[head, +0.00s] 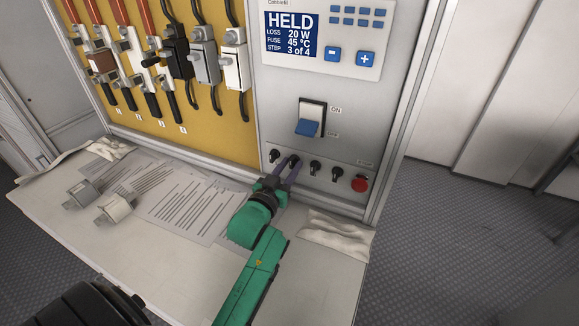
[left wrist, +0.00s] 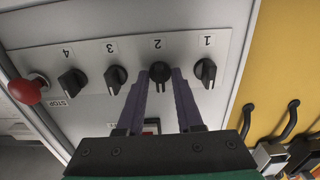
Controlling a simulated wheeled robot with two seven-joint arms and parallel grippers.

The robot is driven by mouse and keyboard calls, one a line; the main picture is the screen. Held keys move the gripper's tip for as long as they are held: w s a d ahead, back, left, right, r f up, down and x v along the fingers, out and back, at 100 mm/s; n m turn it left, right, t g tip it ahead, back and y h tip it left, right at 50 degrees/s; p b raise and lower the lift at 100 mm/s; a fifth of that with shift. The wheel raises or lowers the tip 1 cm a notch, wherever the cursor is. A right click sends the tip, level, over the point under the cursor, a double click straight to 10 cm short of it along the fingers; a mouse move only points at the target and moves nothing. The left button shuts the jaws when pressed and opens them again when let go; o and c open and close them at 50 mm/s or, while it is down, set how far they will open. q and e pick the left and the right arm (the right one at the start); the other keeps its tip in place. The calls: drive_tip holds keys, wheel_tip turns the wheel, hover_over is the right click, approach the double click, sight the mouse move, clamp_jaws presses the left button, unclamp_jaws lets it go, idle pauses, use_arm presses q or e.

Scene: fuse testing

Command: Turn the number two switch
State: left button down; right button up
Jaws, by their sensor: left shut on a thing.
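The number two switch (left wrist: 159,72) is a black knob under a "2" label in the left wrist view; it also shows in the head view (head: 294,159). My left gripper (left wrist: 160,82) has its two purple fingers on either side of this knob and is shut on it. In the head view my left gripper (head: 286,167) reaches the row of knobs from below. My right gripper is not in view.
A red stop button (head: 360,183) sits right of the knobs. Fuse holders hang on the yellow board (head: 221,140). Papers (head: 185,208) and two grey-white parts lie on the bench (head: 130,250).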

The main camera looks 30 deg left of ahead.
use_arm(q)
drive_tip(key=c, duration=0.9)
unclamp_jaws()
drive_tip(key=s+b, duration=0.1)
drive_tip(key=s, duration=1.3)
drive_tip(key=shift+s+d+b, duration=0.25)
drive_tip(key=shift+d+b, duration=0.15)
drive_tip(key=shift+d, duration=0.05)
